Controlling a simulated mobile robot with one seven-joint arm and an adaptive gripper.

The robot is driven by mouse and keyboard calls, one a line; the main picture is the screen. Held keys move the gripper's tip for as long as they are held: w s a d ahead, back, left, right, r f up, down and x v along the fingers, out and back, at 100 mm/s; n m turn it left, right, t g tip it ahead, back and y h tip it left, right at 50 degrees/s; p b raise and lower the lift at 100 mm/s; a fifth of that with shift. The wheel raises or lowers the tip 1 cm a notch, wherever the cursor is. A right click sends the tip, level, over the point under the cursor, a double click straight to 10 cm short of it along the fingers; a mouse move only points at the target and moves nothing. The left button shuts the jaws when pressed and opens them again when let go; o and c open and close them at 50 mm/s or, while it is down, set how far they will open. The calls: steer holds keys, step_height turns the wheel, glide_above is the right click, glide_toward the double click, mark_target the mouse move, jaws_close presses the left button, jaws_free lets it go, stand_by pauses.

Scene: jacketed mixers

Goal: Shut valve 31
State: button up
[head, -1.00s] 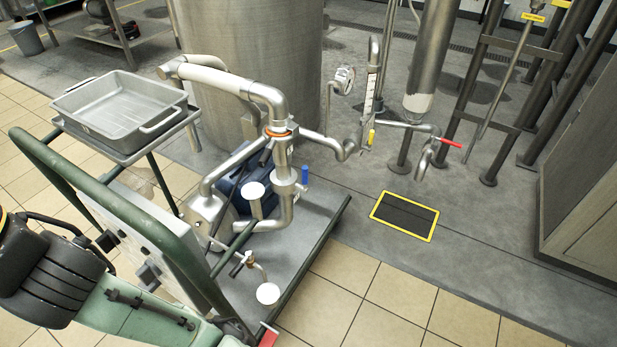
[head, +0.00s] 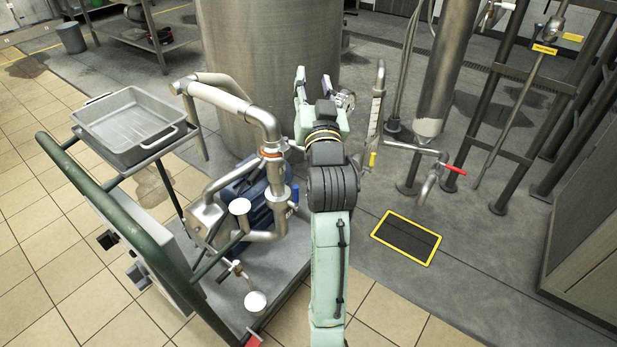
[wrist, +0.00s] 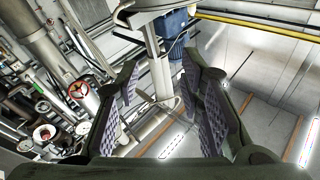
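No number 31 can be read in either view, so I cannot tell which valve it is. A red lever handle (head: 455,170) sits on the pipe outlet at the right. A small yellow handle (head: 372,158) sits below the upright gauge tube, and a blue handle (head: 295,192) stands on the trolley's pipework. My gripper (head: 313,82) is raised in front of the big steel tank, with its fingers apart and pointing upward. In the wrist view my gripper (wrist: 160,95) is open, with nothing visibly held between its pads. A red handwheel (wrist: 78,90) shows among pipes at the left.
A trolley (head: 85,180) with a grey tray (head: 125,122), pump and pipes stands to the left of my arm. The steel tank (head: 262,80) is behind my gripper. A yellow-edged floor plate (head: 406,238) and open floor lie to the right. Dark frame posts stand farther right.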

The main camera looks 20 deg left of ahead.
steer(key=w+d+f+m+g+h, duration=0.2)
steer(key=w+d+f+m, duration=0.3)
steer(key=f, duration=0.4)
steer(key=m+g+y+p, duration=0.1)
steer(key=m+g+y, duration=0.6)
steer(key=m, duration=0.9)
glide_toward(296, 199)
steer(key=w+r, duration=0.3)
steer(key=s+m+y, duration=0.1)
steer(key=m+y, duration=0.1)
steer(key=m, duration=0.3)
steer(key=shift+g, duration=0.4)
steer(key=x, duration=0.6)
steer(key=p+x, duration=0.1)
steer(key=x, duration=0.2)
steer(key=shift+a+f, duration=0.25)
steer(key=shift+f, duration=0.05)
steer(key=shift+c, duration=0.5)
jaws_close()
